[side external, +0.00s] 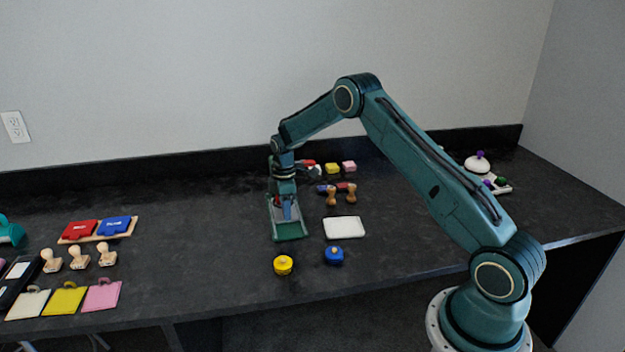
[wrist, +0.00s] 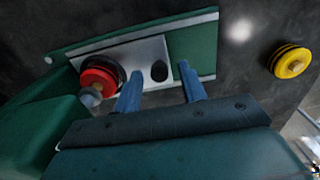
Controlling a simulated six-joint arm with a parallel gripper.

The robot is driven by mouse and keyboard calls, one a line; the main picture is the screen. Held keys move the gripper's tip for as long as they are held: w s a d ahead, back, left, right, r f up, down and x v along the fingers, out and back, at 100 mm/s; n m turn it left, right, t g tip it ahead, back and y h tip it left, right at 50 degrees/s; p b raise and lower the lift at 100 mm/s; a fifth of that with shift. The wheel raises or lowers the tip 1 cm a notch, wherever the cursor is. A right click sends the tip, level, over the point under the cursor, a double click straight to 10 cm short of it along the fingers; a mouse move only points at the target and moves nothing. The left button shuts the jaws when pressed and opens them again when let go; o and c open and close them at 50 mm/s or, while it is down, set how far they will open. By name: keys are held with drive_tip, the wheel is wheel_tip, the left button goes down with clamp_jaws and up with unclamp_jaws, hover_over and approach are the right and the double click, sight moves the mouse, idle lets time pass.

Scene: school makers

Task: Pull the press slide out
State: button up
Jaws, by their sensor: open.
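The press has a green base (side external: 290,232) on the dark bench, below my wrist in the side view. In the wrist view its green bed (wrist: 195,50) has pale rails. The press slide (wrist: 128,55) is a light grey plate lying on the bed, with an upright black knob (wrist: 159,72) near one end. My gripper (wrist: 161,72) is open, with its blue fingers apart on either side of the knob. I cannot tell whether either finger touches it. In the side view my gripper (side external: 287,210) is low over the press and hides part of it.
A red and black round part (wrist: 98,78) sits by the slide's left end. A yellow round piece (side external: 283,265) and a blue one (side external: 334,255) stand in front. A white pad (side external: 344,228) lies to the right. Bare bench lies left of the press.

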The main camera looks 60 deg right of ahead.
clamp_jaws()
drive_tip(key=shift+a, duration=0.1)
drive_tip(key=shift+s+a, duration=3.65)
drive_tip(key=shift+s, duration=0.05)
drive_tip(key=shift+c, duration=1.1)
unclamp_jaws()
drive_tip(key=shift+s+a, duration=0.1)
drive_tip(key=shift+o, duration=1.1)
